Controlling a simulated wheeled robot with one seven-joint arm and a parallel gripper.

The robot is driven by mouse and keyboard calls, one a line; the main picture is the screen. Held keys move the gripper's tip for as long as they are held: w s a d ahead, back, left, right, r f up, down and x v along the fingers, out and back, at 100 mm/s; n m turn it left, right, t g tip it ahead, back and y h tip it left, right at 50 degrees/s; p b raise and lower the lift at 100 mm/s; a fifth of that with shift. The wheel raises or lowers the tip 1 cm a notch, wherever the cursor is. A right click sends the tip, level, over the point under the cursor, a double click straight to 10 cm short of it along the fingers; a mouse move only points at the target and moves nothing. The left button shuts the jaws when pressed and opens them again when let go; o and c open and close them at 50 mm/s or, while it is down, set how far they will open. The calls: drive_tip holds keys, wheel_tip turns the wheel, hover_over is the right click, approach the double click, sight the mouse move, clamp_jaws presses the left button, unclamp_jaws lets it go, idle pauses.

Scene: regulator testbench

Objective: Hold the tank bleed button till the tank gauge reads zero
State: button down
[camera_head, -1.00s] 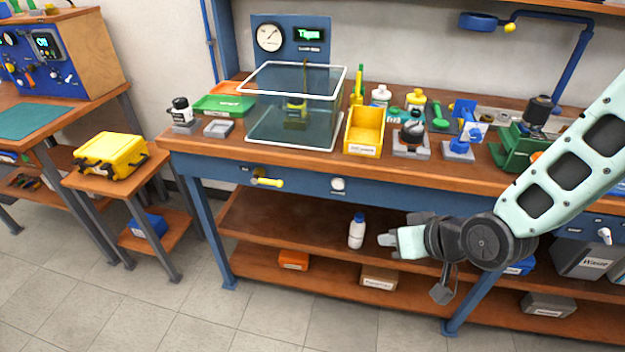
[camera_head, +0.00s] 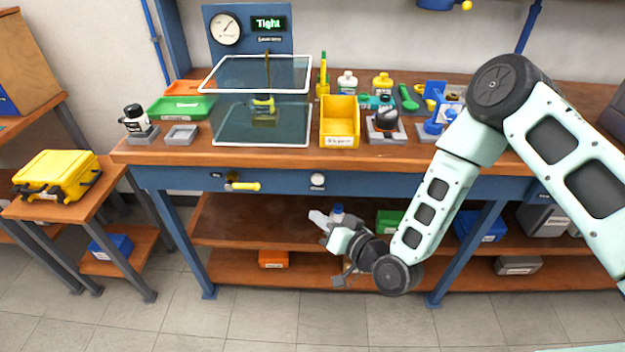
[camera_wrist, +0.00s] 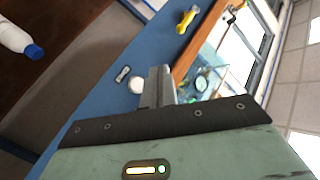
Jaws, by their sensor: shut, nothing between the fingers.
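A round white knob or button (camera_head: 317,180) sits on the blue front rail of the bench, below the yellow bin; its label is too small to read. It also shows in the wrist view (camera_wrist: 136,86), just left of my fingers. My gripper (camera_head: 318,217) is shut and empty, below the button and apart from it in the head view. Its closed fingers also show in the wrist view (camera_wrist: 158,88). A round white dial gauge (camera_head: 225,28) is on the blue back panel beside a green display reading "Tight". Its needle reading is too small to tell.
A yellow lever (camera_head: 243,186) is on the same rail, to the left. A clear water tank (camera_head: 262,128) and yellow bin (camera_head: 339,125) stand on the bench above. A white bottle with a blue cap (camera_wrist: 18,40) stands on the shelf below, near my gripper.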

drive_tip(key=b, duration=0.1)
approach(313, 181)
drive_tip(key=shift+s+a+x, duration=0.15)
drive_tip(key=shift+x, duration=0.75)
drive_tip(key=shift+s+a+x, duration=0.15)
drive_tip(key=shift+x, duration=0.7)
drive_tip(key=shift+s+a+x, duration=0.15)
drive_tip(key=shift+x, duration=0.75)
drive_tip(key=shift+w+b, duration=0.4)
drive_tip(key=shift+w, duration=0.5)
idle(1.7)
drive_tip(key=shift+s, duration=0.1)
idle(0.9)
drive_tip(key=shift+s, duration=0.85)
